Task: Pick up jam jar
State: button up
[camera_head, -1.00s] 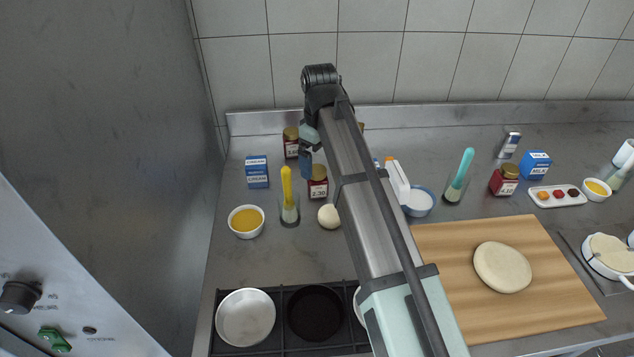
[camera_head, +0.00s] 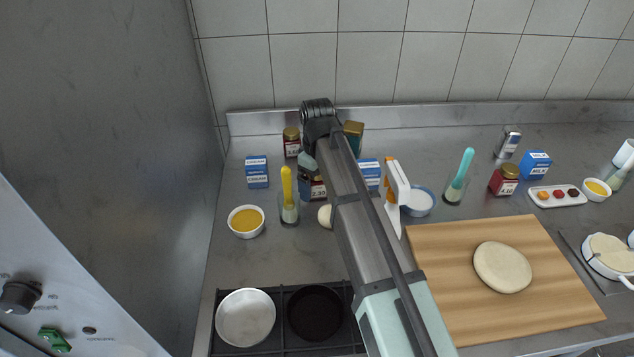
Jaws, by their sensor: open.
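Three jam jars with red contents and dark gold lids show in the head view. One jar (camera_head: 319,193), marked 2.30, stands left of my arm, with its lid now covered by my gripper. A second jar (camera_head: 291,143) stands by the back wall, and a third jar (camera_head: 504,181), marked 4.10, stands on the right. My gripper (camera_head: 307,182) points down at the 2.30 jar and overlaps its upper part in the picture. The jaws are open; their tips are largely hidden, and I cannot tell whether they touch or surround the jar.
A yellow-handled brush in a glass (camera_head: 288,198) stands close left of the 2.30 jar. Blue cream cartons (camera_head: 257,172) stand on both sides. A wooden board (camera_head: 560,290) lies at the right front.

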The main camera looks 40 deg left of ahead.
jog(key=c, duration=1.1)
jog(key=shift+o, duration=0.2)
jog(key=shift+r, duration=0.15)
